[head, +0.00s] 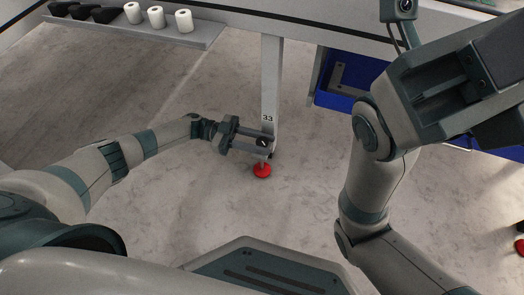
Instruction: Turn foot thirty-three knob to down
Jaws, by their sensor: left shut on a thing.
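The table leg (271,85) with the label 33 (267,117) stands near the middle of the head view. A small dark knob (263,142) with a light mark sits low on the leg. The red foot (262,171) is below it on the floor. My left gripper (266,143) reaches in from the left, with one finger above the knob and one below, shut on it. The fingers hide part of the leg's lower end. My right arm rises at the right; its large end part (450,85) is close to the camera and its fingers cannot be made out.
A grey shelf (205,32) at the top left holds white rolls (156,17) and dark bins (80,11). A blue bin (345,75) is right of the leg. Another red foot (519,246) shows at the right edge. The floor around the leg is clear.

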